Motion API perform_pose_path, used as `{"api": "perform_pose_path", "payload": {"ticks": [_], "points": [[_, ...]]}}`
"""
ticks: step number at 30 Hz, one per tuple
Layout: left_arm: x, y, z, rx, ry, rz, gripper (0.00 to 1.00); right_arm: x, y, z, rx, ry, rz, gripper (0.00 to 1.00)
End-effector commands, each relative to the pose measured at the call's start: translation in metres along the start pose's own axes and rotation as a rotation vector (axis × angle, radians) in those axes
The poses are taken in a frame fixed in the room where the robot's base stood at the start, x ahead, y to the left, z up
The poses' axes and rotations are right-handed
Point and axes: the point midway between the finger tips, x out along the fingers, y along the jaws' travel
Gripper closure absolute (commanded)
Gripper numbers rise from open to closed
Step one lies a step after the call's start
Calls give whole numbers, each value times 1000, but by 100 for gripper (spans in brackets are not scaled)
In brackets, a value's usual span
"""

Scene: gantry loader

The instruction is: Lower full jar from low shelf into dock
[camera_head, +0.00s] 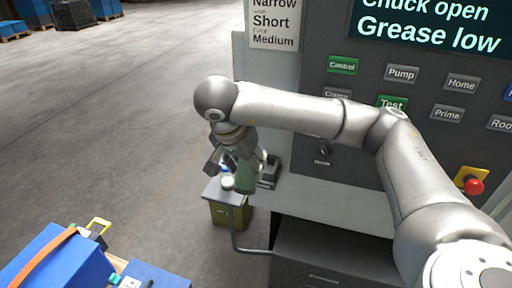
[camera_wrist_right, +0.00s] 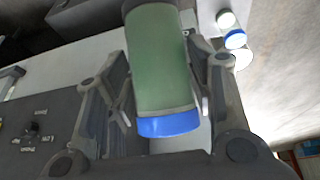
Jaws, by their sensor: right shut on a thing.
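My right gripper (camera_head: 232,168) hangs at the left end of the machine, in front of its ledge. In the right wrist view the gripper (camera_wrist_right: 163,110) is shut on a green jar (camera_wrist_right: 158,60) with a blue band at its near end. The jar's far end runs to the top of that view. In the head view the jar (camera_head: 246,177) shows partly behind the fingers. A dark block (camera_head: 269,172), possibly the dock, stands on the ledge just right of the jar; I cannot tell whether they touch. My left gripper is not in view.
Small white and blue containers (camera_head: 227,181) stand left of the held jar and also show in the right wrist view (camera_wrist_right: 235,39). A bent grey pipe (camera_head: 237,238) runs below. The button panel (camera_head: 400,95) rises behind my right arm. Open floor lies left.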

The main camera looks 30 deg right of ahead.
Motion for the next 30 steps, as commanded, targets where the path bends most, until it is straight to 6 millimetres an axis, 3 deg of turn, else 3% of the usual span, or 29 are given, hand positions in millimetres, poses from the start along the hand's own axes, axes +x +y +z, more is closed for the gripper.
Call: {"api": "perform_pose_path", "payload": {"ticks": [3,9,30], "points": [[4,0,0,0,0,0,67,-8,1,20,-3,3,-4,89],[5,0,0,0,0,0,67,-18,2,36,1,2,-3,89],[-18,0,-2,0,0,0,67,-50,5,26,3,0,-1,89]]}}
